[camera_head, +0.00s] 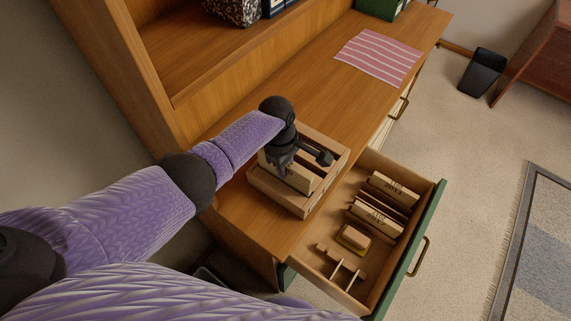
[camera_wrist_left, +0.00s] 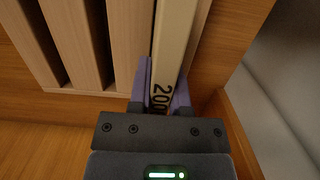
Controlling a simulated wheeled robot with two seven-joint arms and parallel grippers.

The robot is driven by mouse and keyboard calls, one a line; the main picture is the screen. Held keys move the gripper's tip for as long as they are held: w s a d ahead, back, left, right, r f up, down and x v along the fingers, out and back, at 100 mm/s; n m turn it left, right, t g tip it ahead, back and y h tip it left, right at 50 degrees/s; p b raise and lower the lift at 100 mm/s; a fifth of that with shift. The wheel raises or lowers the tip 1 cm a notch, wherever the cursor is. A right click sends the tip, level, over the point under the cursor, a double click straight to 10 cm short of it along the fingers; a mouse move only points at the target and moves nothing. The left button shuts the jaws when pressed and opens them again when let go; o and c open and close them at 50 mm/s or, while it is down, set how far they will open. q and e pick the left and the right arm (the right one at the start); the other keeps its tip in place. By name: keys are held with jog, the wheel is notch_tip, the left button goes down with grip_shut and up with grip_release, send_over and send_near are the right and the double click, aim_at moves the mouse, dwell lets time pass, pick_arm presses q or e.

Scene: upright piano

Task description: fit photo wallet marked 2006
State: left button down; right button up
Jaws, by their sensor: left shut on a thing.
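My left gripper (camera_head: 287,163) is over a slotted wooden rack (camera_head: 284,202) on the desk top. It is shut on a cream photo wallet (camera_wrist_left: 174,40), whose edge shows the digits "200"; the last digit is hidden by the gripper. The wallet also shows below the gripper in the head view (camera_head: 299,180). In the left wrist view the rack (camera_wrist_left: 128,45) has dark open slots to the left of the wallet. The wallet lines up with the slots at the rack's right side; I cannot tell how deep it sits. My right gripper is out of view.
An open drawer (camera_head: 434,208) with a green front holds wallets marked 2013 (camera_head: 388,191) and 2017 (camera_head: 375,216), a small yellowish block (camera_head: 354,238) and a wooden divider piece (camera_head: 340,264). A striped pink cloth (camera_head: 377,55) lies farther along the desk, with bare wood between.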

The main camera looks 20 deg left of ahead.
pick_arm(q)
jog(key=shift+f+b, duration=1.05)
jog(key=shift+f, duration=0.3)
dwell(0.6)
jog(key=shift+c, duration=2.4)
grip_release()
jog(key=r+p, duration=0.2)
jog(key=r, duration=0.1)
jog(key=r+p, duration=0.1)
jog(key=r, duration=0.2)
jog(key=a+r+p, duration=0.1)
jog(key=r+p, duration=0.1)
jog(key=r, duration=0.2)
jog(key=shift+w+a+p, duration=0.1)
jog(key=shift+w+p, duration=0.15)
jog(key=shift+p, duration=0.05)
jog(key=shift+s+f, duration=0.1)
